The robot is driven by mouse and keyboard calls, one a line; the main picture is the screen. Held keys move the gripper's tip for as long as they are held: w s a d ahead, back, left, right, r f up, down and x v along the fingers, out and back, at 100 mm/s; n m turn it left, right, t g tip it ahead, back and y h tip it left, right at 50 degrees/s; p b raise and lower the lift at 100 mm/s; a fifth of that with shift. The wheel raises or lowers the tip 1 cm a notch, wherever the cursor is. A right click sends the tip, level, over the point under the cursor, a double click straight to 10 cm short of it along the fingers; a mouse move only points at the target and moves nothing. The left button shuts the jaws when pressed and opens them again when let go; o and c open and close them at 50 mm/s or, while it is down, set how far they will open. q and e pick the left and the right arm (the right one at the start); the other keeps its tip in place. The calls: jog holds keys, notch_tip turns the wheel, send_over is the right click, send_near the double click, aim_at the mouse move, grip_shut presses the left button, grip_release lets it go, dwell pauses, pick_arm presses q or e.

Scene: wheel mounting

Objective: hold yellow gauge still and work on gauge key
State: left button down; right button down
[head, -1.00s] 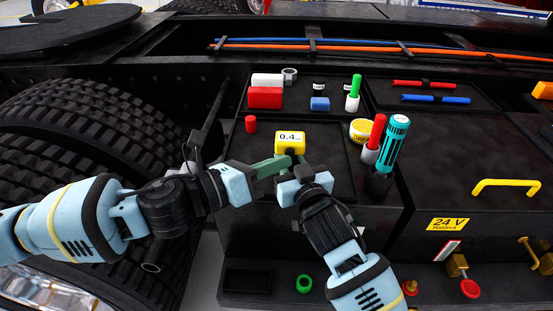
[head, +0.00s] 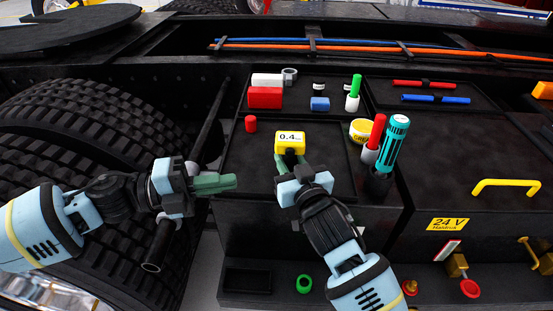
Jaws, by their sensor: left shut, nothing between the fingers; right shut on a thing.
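The yellow gauge (head: 290,142), with a display reading 0.4, stands at the front of the black tray. My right gripper (head: 292,163) is shut on the gauge at its lower front side; the fingers hide part of it. A gauge key cannot be made out separately; it may be hidden by the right fingers. My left gripper (head: 232,182) is shut and empty. Its green fingers point right, left of the gauge and apart from it, over the tray's front left edge.
The black tray (head: 240,158) also holds a small red cylinder (head: 251,124). A yellow-labelled tin (head: 361,131), a red-topped marker (head: 376,131) and a teal flashlight (head: 392,145) stand right of the gauge. A large tire (head: 90,130) is at left.

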aim_at(290, 152)
pick_arm(q)
jog(key=shift+d, duration=0.1)
jog(key=w+d, duration=0.6)
jog(key=d, duration=0.3)
jog(key=shift+w+d, duration=0.25)
jog(key=shift+d, duration=0.05)
dwell(0.4)
